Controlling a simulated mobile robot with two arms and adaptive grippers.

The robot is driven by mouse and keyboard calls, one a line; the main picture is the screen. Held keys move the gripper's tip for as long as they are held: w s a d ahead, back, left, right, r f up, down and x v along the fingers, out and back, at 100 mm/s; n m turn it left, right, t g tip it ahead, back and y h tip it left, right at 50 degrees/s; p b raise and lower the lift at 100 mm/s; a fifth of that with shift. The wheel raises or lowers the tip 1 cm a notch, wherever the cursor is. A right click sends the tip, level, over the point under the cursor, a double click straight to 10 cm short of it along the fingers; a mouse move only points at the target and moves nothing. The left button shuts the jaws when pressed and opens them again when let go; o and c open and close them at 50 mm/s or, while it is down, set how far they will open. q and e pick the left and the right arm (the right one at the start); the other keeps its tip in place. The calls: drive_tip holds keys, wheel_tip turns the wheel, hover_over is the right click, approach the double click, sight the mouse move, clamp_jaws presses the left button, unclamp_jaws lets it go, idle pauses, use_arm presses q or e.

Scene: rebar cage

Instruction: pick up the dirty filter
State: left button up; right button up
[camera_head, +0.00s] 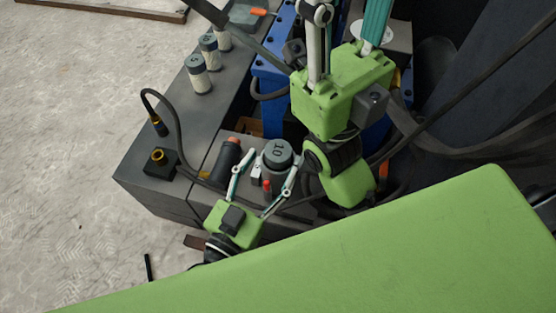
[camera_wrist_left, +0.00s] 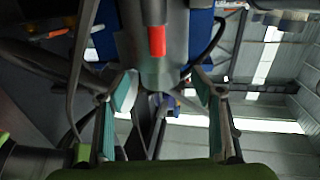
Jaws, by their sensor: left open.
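No label marks which thing is the dirty filter. A grey round canister marked 10 (camera_head: 278,153) stands on the grey bench, with a red-tipped piece (camera_head: 267,186) in front of it. My left gripper (camera_head: 272,160) is open, its two fingers spread on either side of the near part of the canister. In the left wrist view the red piece (camera_wrist_left: 157,41) shows beyond and between the open fingers (camera_wrist_left: 162,90), against a grey body; I cannot tell whether they touch. Several white cylinders with dark tops (camera_head: 198,74) stand farther back. My right gripper (camera_head: 345,15) has its fingers apart, tips partly cut off.
Blue frames (camera_head: 273,75) rise behind. My green body fills the lower right.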

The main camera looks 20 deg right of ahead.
use_arm(q)
drive_tip(key=shift+x, duration=2.1)
drive_tip(key=shift+r, duration=0.15)
drive_tip(key=c, duration=1.4)
